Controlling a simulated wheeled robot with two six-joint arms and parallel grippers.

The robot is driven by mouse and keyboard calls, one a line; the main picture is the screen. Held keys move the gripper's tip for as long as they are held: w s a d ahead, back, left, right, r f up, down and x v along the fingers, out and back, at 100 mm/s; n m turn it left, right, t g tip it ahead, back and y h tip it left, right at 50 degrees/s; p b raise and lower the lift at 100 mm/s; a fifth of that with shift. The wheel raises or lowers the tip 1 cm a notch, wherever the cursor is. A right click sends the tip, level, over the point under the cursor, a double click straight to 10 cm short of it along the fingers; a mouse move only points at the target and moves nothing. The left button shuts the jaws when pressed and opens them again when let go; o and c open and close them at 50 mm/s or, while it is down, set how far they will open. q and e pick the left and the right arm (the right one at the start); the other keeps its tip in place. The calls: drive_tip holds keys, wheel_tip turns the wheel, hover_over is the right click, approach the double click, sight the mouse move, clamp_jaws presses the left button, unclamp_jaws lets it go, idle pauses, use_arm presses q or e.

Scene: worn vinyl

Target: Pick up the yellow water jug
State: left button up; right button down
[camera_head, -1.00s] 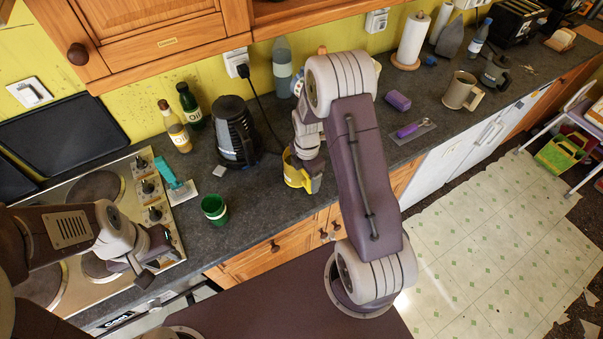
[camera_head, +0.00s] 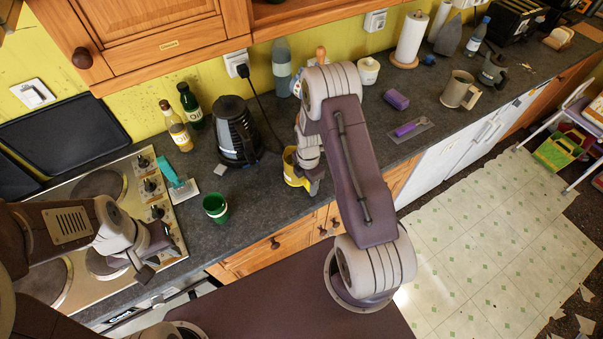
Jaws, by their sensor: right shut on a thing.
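The yellow water jug (camera_head: 292,177) is at the front edge of the dark worktop, right of the green cup. My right arm hides much of it. My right gripper (camera_head: 312,183) reaches down over the jug's right side and is shut on it; the fingertips are mostly hidden. I cannot tell whether the jug touches the worktop. My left gripper (camera_head: 145,264) is empty above the front of the hob, well to the left, with its fingers apart.
A green cup (camera_head: 215,208) stands left of the jug and a black kettle (camera_head: 237,132) behind it. Two bottles (camera_head: 177,126) (camera_head: 190,106) stand near the wall.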

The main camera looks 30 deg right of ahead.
drive_tip(key=shift+w+r, duration=0.1)
drive_tip(key=shift+r+b, duration=0.35)
drive_tip(key=shift+r, duration=0.25)
drive_tip(key=r, duration=0.1)
drive_tip(key=r+b, duration=0.1)
drive_tip(key=shift+d+r, duration=0.2)
drive_tip(key=shift+r, duration=0.2)
drive_tip(key=s+d+r+b, duration=0.2)
drive_tip(key=s+d+r, duration=0.4)
drive_tip(key=s, duration=0.3)
drive_tip(key=shift+d+r, duration=0.4)
drive_tip(key=shift+d, duration=0.2)
drive_tip(key=shift+w+a, duration=0.1)
